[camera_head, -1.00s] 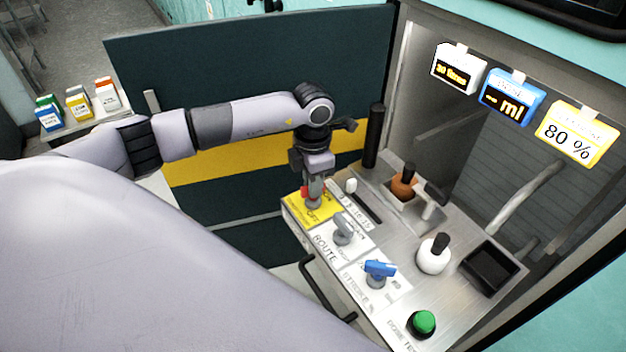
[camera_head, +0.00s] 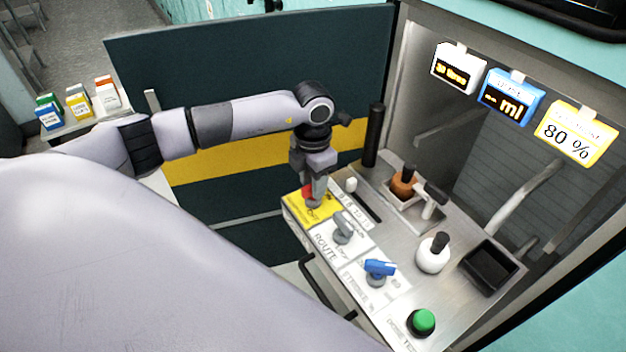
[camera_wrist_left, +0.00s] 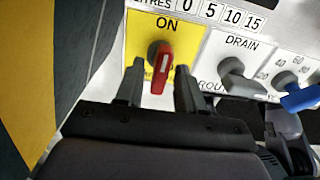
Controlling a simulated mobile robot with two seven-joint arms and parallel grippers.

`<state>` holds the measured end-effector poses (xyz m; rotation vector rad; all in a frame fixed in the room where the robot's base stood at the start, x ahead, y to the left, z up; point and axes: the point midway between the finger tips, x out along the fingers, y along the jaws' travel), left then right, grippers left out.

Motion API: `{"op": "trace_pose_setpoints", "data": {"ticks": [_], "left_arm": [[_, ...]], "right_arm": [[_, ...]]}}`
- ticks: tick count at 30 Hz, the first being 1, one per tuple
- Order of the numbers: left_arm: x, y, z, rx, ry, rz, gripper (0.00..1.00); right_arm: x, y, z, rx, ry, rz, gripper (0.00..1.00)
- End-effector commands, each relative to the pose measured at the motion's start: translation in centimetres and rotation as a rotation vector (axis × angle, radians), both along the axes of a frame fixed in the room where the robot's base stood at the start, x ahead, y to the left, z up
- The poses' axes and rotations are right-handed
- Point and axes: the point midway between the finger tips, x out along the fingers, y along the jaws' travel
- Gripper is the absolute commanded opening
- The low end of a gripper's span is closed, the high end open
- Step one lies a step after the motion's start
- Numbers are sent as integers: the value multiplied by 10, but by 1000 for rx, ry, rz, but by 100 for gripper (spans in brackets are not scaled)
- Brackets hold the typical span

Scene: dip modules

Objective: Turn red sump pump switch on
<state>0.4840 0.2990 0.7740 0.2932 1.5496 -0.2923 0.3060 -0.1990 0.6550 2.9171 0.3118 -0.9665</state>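The red sump pump switch (camera_wrist_left: 163,68) sits on a yellow plate (camera_wrist_left: 135,30) marked ON in the left wrist view. Its handle points toward my gripper, away from the ON word. In the head view the red switch (camera_head: 309,194) is partly covered by my left gripper (camera_head: 316,195). In the wrist view my left gripper (camera_wrist_left: 159,86) is open, one finger on each side of the red handle, with gaps visible on both sides. The lower label on the yellow plate is mostly hidden by the handle and fingers. My right gripper is not in view.
A grey route knob (camera_head: 343,228) and a blue-handled knob (camera_head: 379,270) stand close beside the yellow plate. A black post (camera_head: 374,135) rises behind the gripper.

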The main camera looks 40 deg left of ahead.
Motion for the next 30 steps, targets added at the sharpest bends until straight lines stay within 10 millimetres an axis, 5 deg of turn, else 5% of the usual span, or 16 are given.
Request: {"op": "trace_pose_setpoints", "data": {"ticks": [10, 21, 30], "left_arm": [[0, 0, 2, 0, 0, -3, 43], [0, 0, 57, 0, -2, -2, 43], [0, 0, 72, 0, 1, -1, 43]], "right_arm": [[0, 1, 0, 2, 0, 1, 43], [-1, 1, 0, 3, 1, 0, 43], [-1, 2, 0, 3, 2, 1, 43]]}}
